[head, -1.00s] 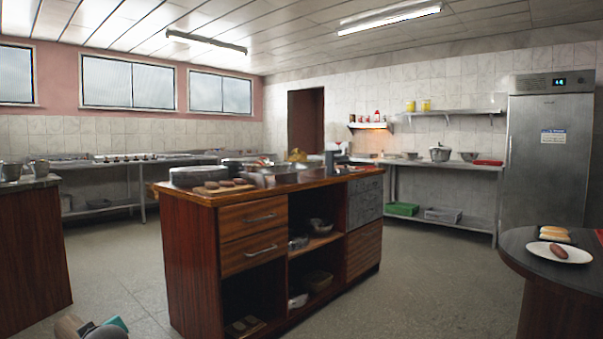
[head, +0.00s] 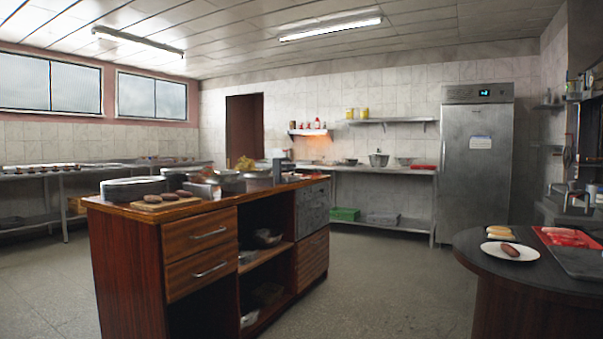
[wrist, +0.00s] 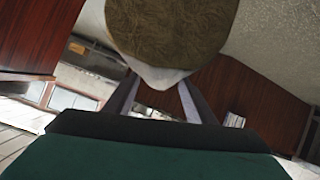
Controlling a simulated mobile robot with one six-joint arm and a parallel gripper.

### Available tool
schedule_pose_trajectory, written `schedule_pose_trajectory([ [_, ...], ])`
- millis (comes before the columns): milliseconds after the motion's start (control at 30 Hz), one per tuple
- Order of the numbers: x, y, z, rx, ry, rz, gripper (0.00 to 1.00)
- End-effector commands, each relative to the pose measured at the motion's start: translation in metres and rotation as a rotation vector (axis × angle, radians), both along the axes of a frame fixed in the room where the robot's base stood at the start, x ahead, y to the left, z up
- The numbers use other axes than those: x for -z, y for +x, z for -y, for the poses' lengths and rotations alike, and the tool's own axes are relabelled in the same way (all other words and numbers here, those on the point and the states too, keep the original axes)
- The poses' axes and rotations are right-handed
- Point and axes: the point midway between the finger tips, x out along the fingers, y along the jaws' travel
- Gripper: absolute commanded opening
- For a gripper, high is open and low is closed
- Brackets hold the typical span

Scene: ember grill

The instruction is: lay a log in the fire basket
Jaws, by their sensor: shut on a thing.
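A log (wrist: 175,28) with brown, rough bark and a pale cut end fills the top middle of the wrist view. My gripper (wrist: 158,80) is shut on it, with a grey finger on either side near the pale end. The log's far end is cut off by the picture edge. Neither the gripper nor the log shows in the head view. I cannot make out the fire basket in either view.
A wooden island (head: 200,232) with pans and a board of patties stands left of centre. A round dark table (head: 480,258) with a plate and red tray is at the right. Grey floor (head: 385,290) lies open between them. A steel fridge (head: 476,180) stands behind.

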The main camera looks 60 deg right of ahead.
Motion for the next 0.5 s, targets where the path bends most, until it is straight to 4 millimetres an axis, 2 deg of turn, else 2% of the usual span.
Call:
schedule_pose_trajectory([
  [500, -0.002, 0.001, 0.019, 0.024, 0.0, 0.005, 0.0],
])
